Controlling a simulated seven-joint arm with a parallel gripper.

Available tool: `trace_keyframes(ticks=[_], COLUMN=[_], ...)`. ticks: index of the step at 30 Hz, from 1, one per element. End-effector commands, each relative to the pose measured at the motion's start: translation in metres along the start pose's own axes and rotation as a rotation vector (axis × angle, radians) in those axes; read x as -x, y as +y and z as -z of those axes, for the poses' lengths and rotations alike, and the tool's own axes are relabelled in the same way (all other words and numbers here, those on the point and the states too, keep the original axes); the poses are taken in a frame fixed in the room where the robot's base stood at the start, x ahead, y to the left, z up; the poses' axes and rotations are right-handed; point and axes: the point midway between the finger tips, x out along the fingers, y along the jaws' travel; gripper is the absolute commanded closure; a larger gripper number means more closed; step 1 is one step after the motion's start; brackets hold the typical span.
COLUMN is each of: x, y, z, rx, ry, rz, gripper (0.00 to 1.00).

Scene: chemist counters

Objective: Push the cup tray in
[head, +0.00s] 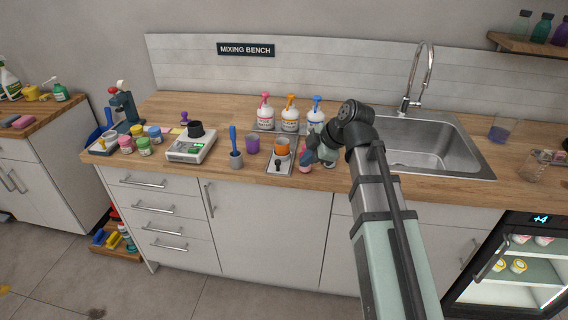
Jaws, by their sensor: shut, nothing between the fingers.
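A small pale metal tray (270,168) lies near the front edge of the bench, left of my arm. An orange cup (283,150) stands at its back, and a small dark knob-like part (278,160) shows in front of the cup. I take this to be the cup tray. My gripper (308,154) is just right of the tray and cup, low over the bench. It is shut and empty. Its tips are small and partly hidden by the hand, so I cannot tell whether they touch the tray. A pink item (305,168) shows beside the gripper.
A grey pot with a blue tool (236,159) and a purple cup (252,145) stand left of the tray. A scale (190,149) is further left. Several pump bottles (290,119) stand behind. The sink (435,150) is at the right.

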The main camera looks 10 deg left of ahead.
Motion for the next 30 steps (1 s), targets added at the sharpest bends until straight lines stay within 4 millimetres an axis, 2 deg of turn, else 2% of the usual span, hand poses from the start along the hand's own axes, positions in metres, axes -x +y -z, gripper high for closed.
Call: trace_keyframes(ticks=[3, 8, 14, 29, 30], x=[0.009, 0.006, -0.018, -0.092, -0.095], y=[0.005, 0.005, 0.005, 0.007, 0.016], z=[0.008, 0.01, 0.011, 0.011, 0.011], rx=[0.034, 0.043, 0.043, 0.041, 0.041], ry=[0.007, 0.01, 0.01, 0.009, 0.009], rz=[-0.012, -0.013, -0.011, -0.012, -0.013], gripper=[1.0, 1.0, 1.0, 1.0, 1.0])
